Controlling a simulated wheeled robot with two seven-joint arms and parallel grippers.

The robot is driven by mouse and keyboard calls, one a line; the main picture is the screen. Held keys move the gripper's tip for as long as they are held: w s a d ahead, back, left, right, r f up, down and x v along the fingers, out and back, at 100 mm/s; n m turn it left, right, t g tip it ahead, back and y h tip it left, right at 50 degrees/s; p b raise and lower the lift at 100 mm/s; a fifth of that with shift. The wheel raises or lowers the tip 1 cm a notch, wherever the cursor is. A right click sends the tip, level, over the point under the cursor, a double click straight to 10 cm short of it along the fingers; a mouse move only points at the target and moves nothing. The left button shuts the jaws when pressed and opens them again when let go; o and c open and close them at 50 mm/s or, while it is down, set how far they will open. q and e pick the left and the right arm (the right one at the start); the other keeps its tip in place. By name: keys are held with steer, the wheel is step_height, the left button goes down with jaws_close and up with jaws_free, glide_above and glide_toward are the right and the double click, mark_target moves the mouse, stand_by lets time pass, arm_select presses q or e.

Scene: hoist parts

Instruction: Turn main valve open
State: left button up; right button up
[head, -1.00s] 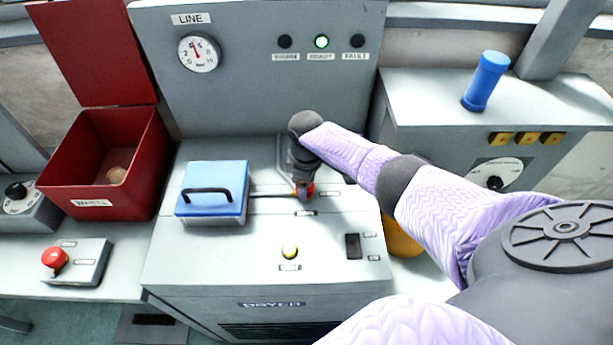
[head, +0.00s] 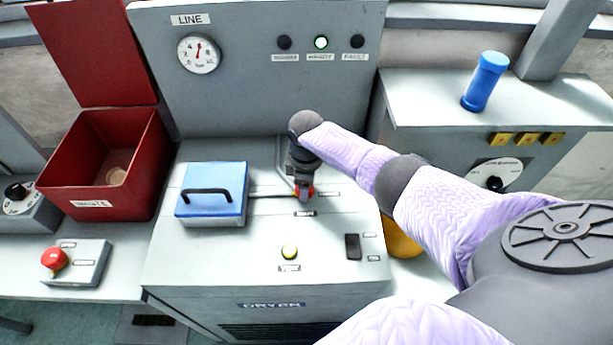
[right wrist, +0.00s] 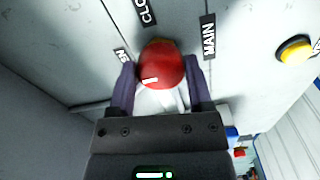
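The main valve's red knob (right wrist: 162,63) sits between the two fingers of my right gripper (right wrist: 161,85) in the right wrist view. The fingers appear to press on both its sides. A white mark on the knob lies at its lower left, towards a partly hidden label ending in "EN" (right wrist: 122,56). A "MAIN" label (right wrist: 208,37) and a label starting "CLO" (right wrist: 146,10) are beside it. In the head view, my right gripper (head: 303,185) points down over the dryer's top panel, with a little red of the knob showing below it. My left gripper is out of view.
A blue-lidded box with a black handle (head: 212,190) stands left of the valve. A yellow button (head: 289,251) and a black switch (head: 353,246) are in front. The LINE gauge (head: 198,54) is on the back panel; the middle lamp (head: 321,42) glows green.

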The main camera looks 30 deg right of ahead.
steer(key=o, duration=0.4)
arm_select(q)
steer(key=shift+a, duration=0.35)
arm_select(e)
steer(key=shift+r, duration=0.1)
step_height(320, 180, up, 9)
steer(key=p, duration=0.4)
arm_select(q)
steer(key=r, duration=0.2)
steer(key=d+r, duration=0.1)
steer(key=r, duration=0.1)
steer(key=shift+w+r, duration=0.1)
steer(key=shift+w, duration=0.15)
arm_select(e)
steer(key=shift+r, duration=0.4)
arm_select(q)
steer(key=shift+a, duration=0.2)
